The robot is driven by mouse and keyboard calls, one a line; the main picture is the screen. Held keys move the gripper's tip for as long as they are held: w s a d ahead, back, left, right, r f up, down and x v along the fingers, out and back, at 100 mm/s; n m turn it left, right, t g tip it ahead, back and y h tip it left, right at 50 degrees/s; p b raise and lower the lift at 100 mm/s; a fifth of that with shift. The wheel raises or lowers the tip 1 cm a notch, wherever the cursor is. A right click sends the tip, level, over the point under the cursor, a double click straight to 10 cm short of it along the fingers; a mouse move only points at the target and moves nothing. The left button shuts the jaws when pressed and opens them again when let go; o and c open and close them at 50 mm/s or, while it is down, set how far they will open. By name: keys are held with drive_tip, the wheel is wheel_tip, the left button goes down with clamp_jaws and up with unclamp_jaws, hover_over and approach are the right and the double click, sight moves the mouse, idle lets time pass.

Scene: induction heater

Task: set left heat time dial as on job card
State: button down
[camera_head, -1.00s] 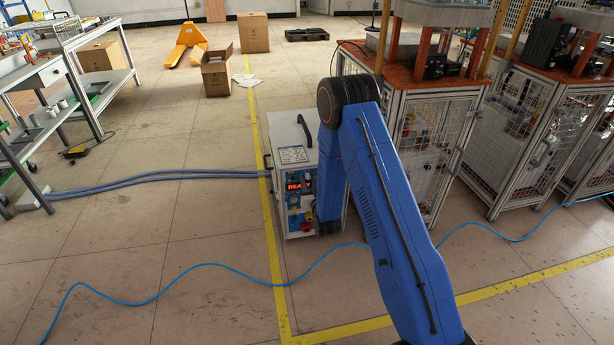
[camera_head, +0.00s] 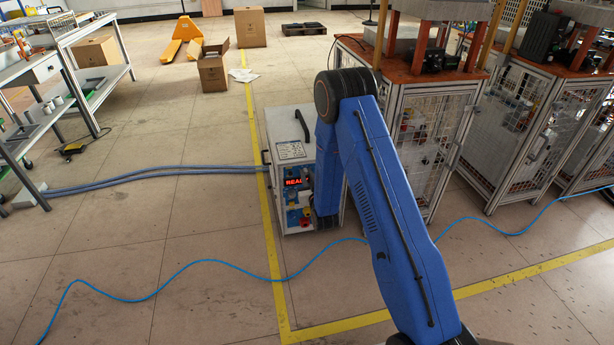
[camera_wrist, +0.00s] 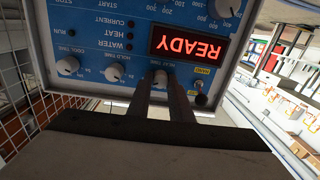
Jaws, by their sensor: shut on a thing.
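The induction heater (camera_head: 277,165) is a grey-white box with a blue control panel, which fills the upper wrist view (camera_wrist: 135,45) upside down. Its red display (camera_wrist: 187,47) reads READY. My gripper (camera_wrist: 160,86) is shut on the heat time dial (camera_wrist: 160,77), with one dark finger on each side of it. The dial's pointer and scale are too hidden to read. The hold time dial (camera_wrist: 113,73) and another pale dial (camera_wrist: 67,66) sit to its left in the wrist view, apart from the fingers. In the head view my blue arm hides the gripper.
A small toggle (camera_wrist: 201,99) sits close to the right finger, and a large knob (camera_wrist: 227,7) above. A white printed sheet (camera_head: 291,151) is on the heater's top; its text is unreadable. Wire-mesh cabinets (camera_head: 425,140) stand right. Grey hoses (camera_head: 150,177) and a blue cable (camera_head: 200,263) cross the floor.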

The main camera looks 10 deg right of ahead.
drive_tip(key=n, duration=0.3)
drive_tip(key=shift+n, duration=0.4)
drive_tip(key=shift+a+n, duration=0.1)
drive_tip(key=shift+n, duration=1.8)
drive_tip(key=c, duration=1.6)
unclamp_jaws()
